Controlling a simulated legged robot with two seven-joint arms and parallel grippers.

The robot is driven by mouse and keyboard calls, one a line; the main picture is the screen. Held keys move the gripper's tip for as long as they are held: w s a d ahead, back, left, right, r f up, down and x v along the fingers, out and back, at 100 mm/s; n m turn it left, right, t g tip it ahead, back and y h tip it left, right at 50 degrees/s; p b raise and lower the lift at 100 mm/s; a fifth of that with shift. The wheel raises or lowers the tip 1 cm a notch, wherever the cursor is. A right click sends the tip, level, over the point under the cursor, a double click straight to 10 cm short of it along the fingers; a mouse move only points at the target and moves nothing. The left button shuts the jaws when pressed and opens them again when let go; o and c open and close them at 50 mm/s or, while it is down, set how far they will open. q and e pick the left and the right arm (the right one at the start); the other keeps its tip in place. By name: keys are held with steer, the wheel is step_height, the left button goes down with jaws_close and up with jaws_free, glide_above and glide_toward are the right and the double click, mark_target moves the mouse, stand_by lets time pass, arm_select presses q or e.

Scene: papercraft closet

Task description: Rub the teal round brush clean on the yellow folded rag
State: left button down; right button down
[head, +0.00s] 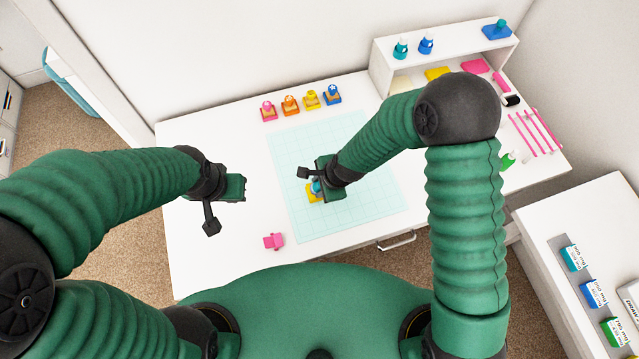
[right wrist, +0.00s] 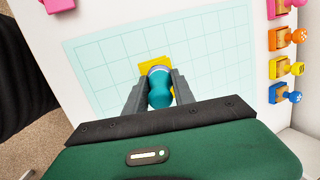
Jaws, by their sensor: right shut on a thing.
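The teal round brush (right wrist: 159,88) is between the fingers of my right gripper (right wrist: 156,98), which is shut on it. In the head view my right gripper (head: 319,186) is over the pale teal grid mat, and only a bit of the brush shows beside it. The yellow folded rag (right wrist: 152,66) lies on the mat right under the brush's far end; the rag also shows in the head view (head: 313,195), partly covered by the gripper. I cannot tell whether the brush touches the rag. My left gripper (head: 224,208) hangs over the table's left part, apart from everything; its jaw state is unclear.
The grid mat (head: 375,205) lies on the white table (head: 205,250). Several stamps (head: 290,105) stand in a row behind it. A pink object (head: 273,241) lies at the front left. A white shelf (head: 450,50) with bottles stands at the back right. Pink sticks (head: 535,132) lie on the right.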

steer(key=shift+f, duration=0.35)
stand_by(0.5)
steer(key=c, duration=1.8)
jaws_free()
jaws_close()
steer(key=shift+r+p, duration=2.55)
steer(key=shift+r, duration=0.45)
